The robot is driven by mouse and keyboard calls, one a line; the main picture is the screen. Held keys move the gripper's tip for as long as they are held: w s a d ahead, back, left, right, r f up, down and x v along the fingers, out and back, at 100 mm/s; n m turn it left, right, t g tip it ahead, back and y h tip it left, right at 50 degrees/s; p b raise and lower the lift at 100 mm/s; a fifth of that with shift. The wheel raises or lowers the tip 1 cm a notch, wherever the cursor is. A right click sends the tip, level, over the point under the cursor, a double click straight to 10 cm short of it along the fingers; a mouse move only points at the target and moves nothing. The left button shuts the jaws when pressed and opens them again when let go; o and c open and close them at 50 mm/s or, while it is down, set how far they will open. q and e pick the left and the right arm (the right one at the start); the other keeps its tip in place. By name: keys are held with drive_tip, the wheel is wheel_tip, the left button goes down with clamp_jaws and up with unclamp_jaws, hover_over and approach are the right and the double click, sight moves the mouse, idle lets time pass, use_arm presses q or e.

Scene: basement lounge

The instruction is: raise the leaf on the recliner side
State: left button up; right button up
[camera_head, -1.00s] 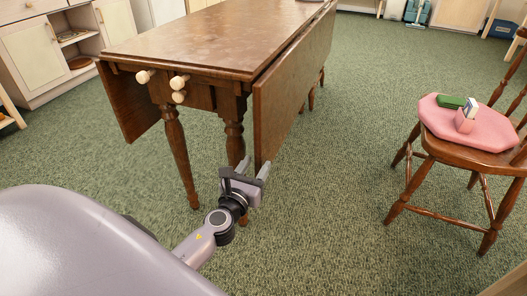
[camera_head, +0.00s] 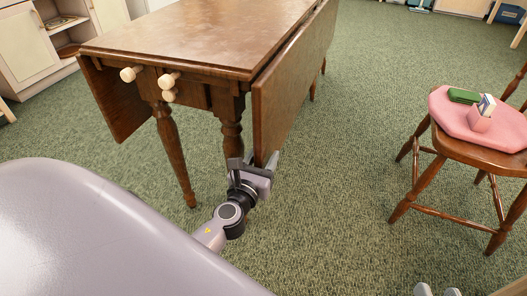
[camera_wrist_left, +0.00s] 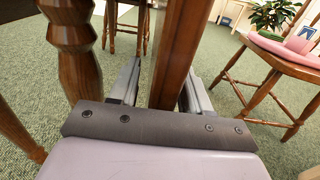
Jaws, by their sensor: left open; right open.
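The brown wooden drop-leaf table (camera_head: 180,40) has both leaves hanging. The right leaf (camera_head: 290,85) hangs along the table's right side; the left leaf (camera_head: 115,105) hangs at the far left. My left gripper (camera_head: 261,160) is at the near lower corner of the right leaf. No recliner is in view.
Pale pull-out knobs (camera_head: 168,80) stick out of the table's near end. A turned table leg (camera_head: 232,135) stands close left of my left gripper. A wooden chair (camera_head: 480,155) with a pink cushion (camera_head: 455,115) stands at right. Carpet between is clear.

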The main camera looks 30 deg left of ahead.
use_arm(q)
drive_tip(key=shift+w, duration=0.15)
clamp_jaws()
idle(0.4)
